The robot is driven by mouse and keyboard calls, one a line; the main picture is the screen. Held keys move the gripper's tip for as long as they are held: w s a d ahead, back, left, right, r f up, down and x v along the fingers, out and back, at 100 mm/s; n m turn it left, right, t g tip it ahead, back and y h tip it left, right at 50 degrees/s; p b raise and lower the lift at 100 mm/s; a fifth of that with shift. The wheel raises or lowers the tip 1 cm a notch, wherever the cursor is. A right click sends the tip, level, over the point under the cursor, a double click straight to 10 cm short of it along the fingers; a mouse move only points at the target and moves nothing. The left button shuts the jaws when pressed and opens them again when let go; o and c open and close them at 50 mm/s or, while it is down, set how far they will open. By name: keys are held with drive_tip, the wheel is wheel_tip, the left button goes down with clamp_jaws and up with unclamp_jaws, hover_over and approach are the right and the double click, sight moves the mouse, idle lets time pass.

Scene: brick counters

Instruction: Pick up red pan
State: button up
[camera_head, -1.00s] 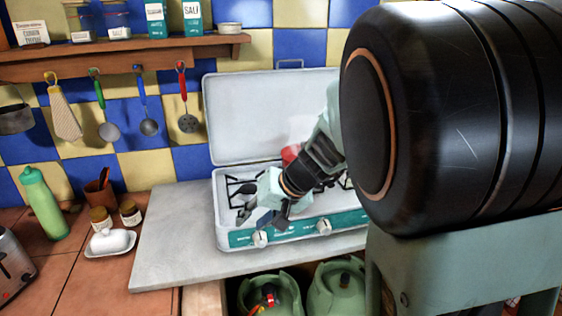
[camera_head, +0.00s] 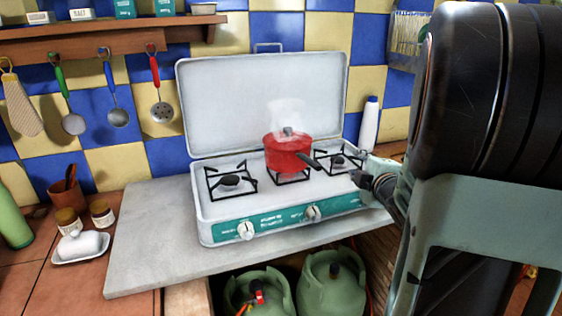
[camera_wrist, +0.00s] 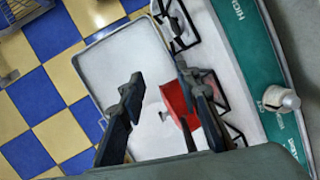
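The red pan (camera_head: 287,153) sits on the middle burner of the camping stove, lid on and steam above it. Its dark handle (camera_head: 314,163) points to the lower right. My gripper (camera_head: 362,178) is at the stove's right end, to the right of the pan and apart from it; its fingers are hard to make out there. In the wrist view my gripper (camera_wrist: 160,76) has its two dark fingers spread wide with nothing held. The red pan (camera_wrist: 177,103) shows between them, further off, partly hidden by the right finger.
The stove (camera_head: 225,210) has a raised lid (camera_head: 250,100) behind the pan and bare burner grates on both sides. A white bottle (camera_head: 369,124) stands behind its right end. Utensils hang left under the shelf (camera_head: 120,38).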

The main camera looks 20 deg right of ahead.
sight(309, 157)
drive_tip(key=s+a+n+t+y+b, duration=0.1)
drive_tip(key=s+a+n+t+y, duration=0.15)
drive_tip(key=a+n+y, duration=0.45)
drive_tip(key=shift+m+g+h, duration=0.4)
drive_tip(key=shift+g+h, duration=0.05)
drive_tip(key=shift+h, duration=0.05)
drive_tip(key=shift+a+r+x, duration=0.15)
drive_tip(key=shift+a+x, duration=0.15)
drive_tip(key=shift+x, duration=1.5)
drive_tip(key=shift+a+r+x, duration=0.15)
drive_tip(key=shift+a+x, duration=0.2)
drive_tip(key=shift+x, duration=1.4)
drive_tip(key=shift+a+r+x, duration=0.15)
drive_tip(key=shift+a+x, duration=0.15)
drive_tip(key=shift+x, duration=1.5)
drive_tip(key=shift+s, duration=0.1)
drive_tip(key=shift+c, duration=0.4)
clamp_jaws()
drive_tip(key=shift+r, duration=0.2)
